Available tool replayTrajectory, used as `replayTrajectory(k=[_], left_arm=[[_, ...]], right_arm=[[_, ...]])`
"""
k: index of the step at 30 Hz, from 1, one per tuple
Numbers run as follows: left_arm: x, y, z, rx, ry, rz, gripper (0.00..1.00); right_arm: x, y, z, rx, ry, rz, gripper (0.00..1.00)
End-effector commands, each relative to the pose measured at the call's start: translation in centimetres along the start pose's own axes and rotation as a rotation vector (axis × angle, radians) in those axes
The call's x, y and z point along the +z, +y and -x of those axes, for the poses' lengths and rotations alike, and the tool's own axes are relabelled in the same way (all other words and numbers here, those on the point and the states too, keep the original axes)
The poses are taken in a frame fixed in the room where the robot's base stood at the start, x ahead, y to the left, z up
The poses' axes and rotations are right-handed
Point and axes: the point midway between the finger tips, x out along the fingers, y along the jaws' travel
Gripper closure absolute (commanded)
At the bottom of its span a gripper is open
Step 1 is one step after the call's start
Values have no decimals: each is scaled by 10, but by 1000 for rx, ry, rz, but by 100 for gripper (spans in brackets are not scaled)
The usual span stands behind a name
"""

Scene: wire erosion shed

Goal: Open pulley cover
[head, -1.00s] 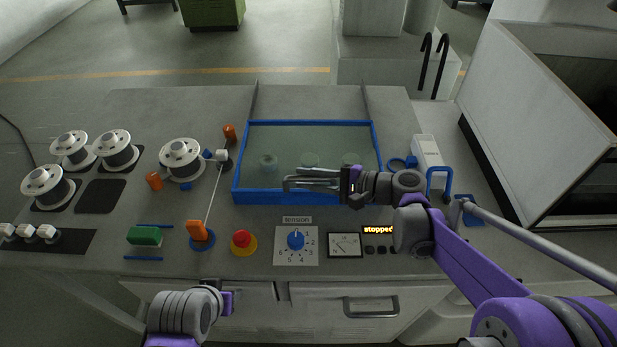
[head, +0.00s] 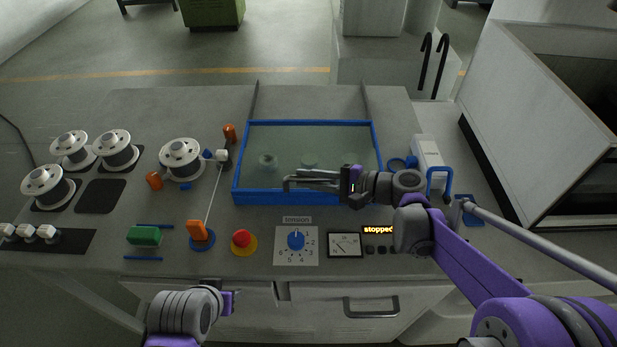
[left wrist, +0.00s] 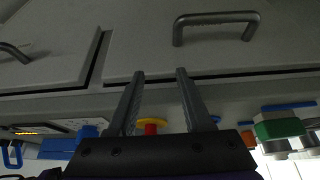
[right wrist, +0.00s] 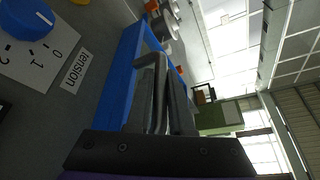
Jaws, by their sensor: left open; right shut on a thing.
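The pulley cover is a clear panel in a blue frame (head: 376,150), lying over the well in the middle of the grey bench top. It looks closed, its frame low on the bench. Its grey bar handle (right wrist: 160,90) runs along the near edge and is partly hidden by my fingers. My right gripper (head: 300,182) is shut on this handle; the right wrist view shows the bar between the fingers (right wrist: 158,80).
A red stop button (head: 241,238), a tension knob (head: 296,239) and a "stopped" display (head: 378,230) sit in front of the cover. Wire spools (head: 181,158) stand left. A white box (head: 428,160) and an open grey cabinet (head: 545,110) stand right. Space above the cover looks free.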

Motion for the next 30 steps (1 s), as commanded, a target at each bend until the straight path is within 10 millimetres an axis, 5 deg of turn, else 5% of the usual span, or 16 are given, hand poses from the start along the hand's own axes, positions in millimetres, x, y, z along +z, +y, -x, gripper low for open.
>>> replayTrajectory(k=[20, 30], left_arm=[[0, 0, 0, 0, 0, 0, 50], [1, 0, -1, 0, -1, 0, 50]], right_arm=[[-6, -4, -2, 0, 0, 0, 100], [-63, -46, -27, -1, 0, 0, 100]])
